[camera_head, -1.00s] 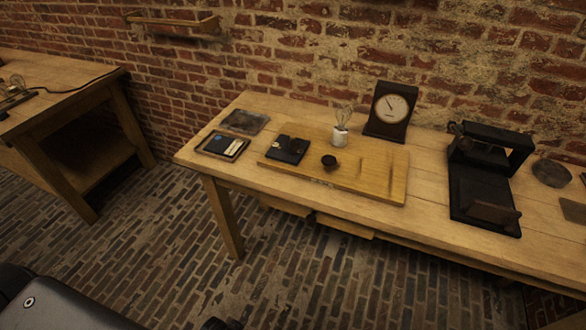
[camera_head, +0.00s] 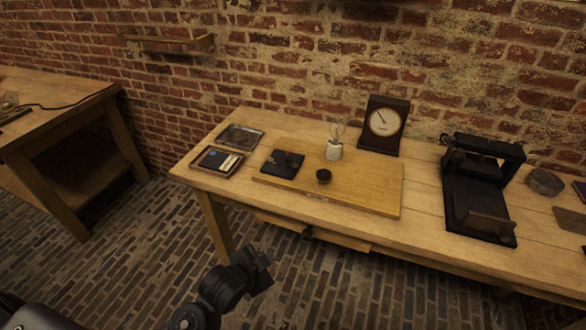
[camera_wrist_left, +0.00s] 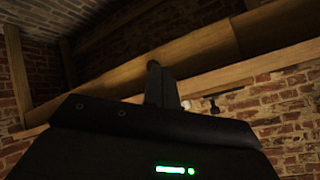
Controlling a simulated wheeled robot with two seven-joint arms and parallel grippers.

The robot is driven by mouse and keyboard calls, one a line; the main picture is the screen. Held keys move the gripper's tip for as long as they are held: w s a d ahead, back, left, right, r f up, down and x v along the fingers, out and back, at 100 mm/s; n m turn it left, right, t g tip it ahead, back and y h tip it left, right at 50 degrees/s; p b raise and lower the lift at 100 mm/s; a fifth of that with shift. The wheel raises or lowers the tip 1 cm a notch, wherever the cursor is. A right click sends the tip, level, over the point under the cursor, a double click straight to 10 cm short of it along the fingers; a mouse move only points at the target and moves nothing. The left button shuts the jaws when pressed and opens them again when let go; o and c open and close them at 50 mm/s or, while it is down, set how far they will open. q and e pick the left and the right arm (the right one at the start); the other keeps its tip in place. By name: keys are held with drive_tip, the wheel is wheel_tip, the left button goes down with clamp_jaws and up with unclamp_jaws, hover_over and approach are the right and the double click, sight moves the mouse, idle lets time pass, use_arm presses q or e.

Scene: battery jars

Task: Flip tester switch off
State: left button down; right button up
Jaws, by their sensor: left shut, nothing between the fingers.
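A wooden tester board (camera_head: 372,190) lies on the workbench. On it are a flat black block (camera_head: 284,163) with a small raised part, a round black knob (camera_head: 323,176) and a clear bulb in a white socket (camera_head: 334,150). I cannot tell which black part is the switch, or its position. My left gripper (camera_head: 264,268) is shut and empty, in front of the bench and apart from the board. In the left wrist view its closed fingers (camera_wrist_left: 160,80) point toward wooden beams. My right gripper is not in view.
A dial gauge (camera_head: 385,124) stands behind the board. A black stand (camera_head: 480,190) and a round tin (camera_head: 544,181) are to the right. Dark trays (camera_head: 217,162) lie at the bench's left end. Brick floor is open in front; another table (camera_head: 60,115) is at left.

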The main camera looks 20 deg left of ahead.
sight(288, 156)
use_arm(q)
drive_tip(key=w+r+m+t+h, duration=0.1)
drive_tip(key=w+r+m+t, duration=0.1)
drive_tip(key=w, duration=0.3)
drive_tip(key=w+r+m+t+h, duration=0.1)
drive_tip(key=w+r+m+t, duration=0.1)
drive_tip(key=w+r+m, duration=0.3)
drive_tip(key=w+r+m+t+h, duration=0.1)
drive_tip(key=w+r+m+t, duration=0.2)
drive_tip(key=w, duration=0.3)
drive_tip(key=shift+w+d+r+m, duration=0.1)
drive_tip(key=shift+r+m, duration=0.05)
drive_tip(key=shift+m, duration=0.45)
drive_tip(key=shift+w+r+m, duration=0.2)
drive_tip(key=shift+r+m, duration=0.2)
drive_tip(key=shift+r, duration=0.05)
drive_tip(key=shift+w, duration=0.15)
drive_tip(key=x, duration=0.5)
drive_tip(key=p+x, duration=0.1)
drive_tip(key=x, duration=0.4)
drive_tip(key=shift+d+r, duration=0.15)
drive_tip(key=shift+r, duration=0.1)
drive_tip(key=a, duration=0.1)
drive_tip(key=a+p, duration=0.1)
drive_tip(key=a, duration=0.1)
drive_tip(key=shift+s+a+f+p, duration=0.1)
drive_tip(key=shift+s+a+p, duration=0.15)
drive_tip(key=shift+p, duration=0.05)
drive_tip(key=shift+a+f, duration=0.1)
drive_tip(key=shift+a, duration=0.25)
